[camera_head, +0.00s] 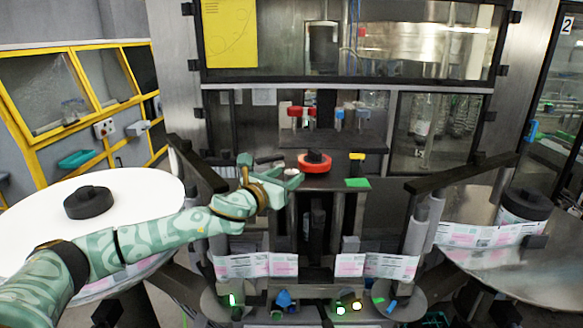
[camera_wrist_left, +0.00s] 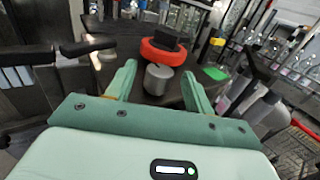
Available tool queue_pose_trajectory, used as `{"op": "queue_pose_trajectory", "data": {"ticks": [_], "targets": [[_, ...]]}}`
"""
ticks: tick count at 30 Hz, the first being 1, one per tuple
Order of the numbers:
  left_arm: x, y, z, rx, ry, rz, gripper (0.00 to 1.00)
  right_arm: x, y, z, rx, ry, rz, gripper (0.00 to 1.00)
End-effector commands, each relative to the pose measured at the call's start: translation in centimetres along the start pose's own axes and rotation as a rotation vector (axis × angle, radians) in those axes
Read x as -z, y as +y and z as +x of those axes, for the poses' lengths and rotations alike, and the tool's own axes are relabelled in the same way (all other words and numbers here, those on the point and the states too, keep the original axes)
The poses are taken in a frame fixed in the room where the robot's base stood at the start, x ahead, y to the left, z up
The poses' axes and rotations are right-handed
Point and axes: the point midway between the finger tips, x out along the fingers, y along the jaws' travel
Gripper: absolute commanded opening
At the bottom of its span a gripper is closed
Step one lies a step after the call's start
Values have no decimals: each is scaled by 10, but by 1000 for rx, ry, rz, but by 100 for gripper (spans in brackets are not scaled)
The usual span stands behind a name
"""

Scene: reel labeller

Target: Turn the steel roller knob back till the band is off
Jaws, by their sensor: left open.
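The steel roller knob (camera_wrist_left: 158,80) is a short grey cylinder in the left wrist view. My left gripper (camera_wrist_left: 159,72) is open, with one green finger on each side of the knob; I cannot tell whether either touches it. In the head view my left gripper (camera_head: 290,181) reaches in from the left to the dark ledge at the middle of the machine. A red-orange ring with a black top (camera_head: 314,166) sits just behind; it also shows in the left wrist view (camera_wrist_left: 163,53). I cannot tell which part is the band. My right gripper is not in view.
A white round table (camera_head: 140,190) with a black hub (camera_head: 89,202) lies left, under my arm. A label reel (camera_head: 522,212) stands on the steel disc at right. A green pad (camera_head: 357,183) and yellow-topped block (camera_head: 357,161) sit right of the ring. A label strip (camera_head: 243,266) runs below.

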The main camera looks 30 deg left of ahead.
Motion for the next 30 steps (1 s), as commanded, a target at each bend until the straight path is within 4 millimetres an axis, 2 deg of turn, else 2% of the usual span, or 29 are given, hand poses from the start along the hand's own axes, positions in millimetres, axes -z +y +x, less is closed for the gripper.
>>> {"op": "queue_pose_trajectory", "data": {"ticks": [3,6,16,17,21,30], "targets": [[-1,0,18,-1,-1,-2,53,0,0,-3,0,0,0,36],[0,0,27,0,0,0,53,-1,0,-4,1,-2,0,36],[1,0,31,0,0,1,53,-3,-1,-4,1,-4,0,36],[1,0,31,0,0,1,47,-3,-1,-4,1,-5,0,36],[1,0,30,0,0,1,9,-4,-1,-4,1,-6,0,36],[0,0,30,-18,1,1,9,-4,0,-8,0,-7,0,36]]}}
